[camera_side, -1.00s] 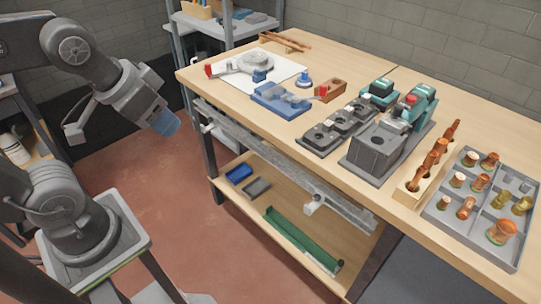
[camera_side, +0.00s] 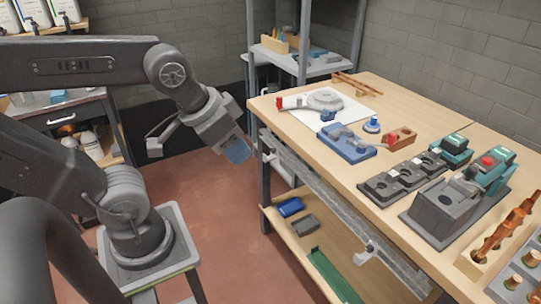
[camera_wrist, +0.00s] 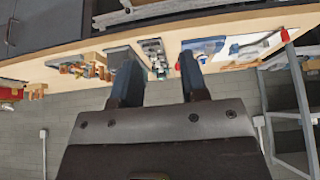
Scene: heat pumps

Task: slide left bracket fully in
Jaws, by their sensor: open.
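A grey rail (camera_side: 318,190) runs along the front edge of the wooden workbench. The left bracket (camera_side: 268,155), a small pale block, juts out near the rail's left end. A second pale bracket (camera_side: 365,257) juts out further right along the rail. My gripper (camera_side: 237,150), with blue fingers, hangs in the air to the left of the left bracket, apart from it. In the wrist view my gripper (camera_wrist: 160,78) shows two separated fingers with nothing between them. How far in the left bracket sits is too small to tell.
The bench top (camera_side: 290,108) holds a blue fixture (camera_side: 345,145), dark grey trays (camera_side: 392,182) and a grey-teal machine (camera_side: 450,200). A lower shelf (camera_side: 295,245) carries blue and grey bins and a green tray. A metal shelf unit (camera_side: 303,50) stands behind. Open floor lies below my gripper.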

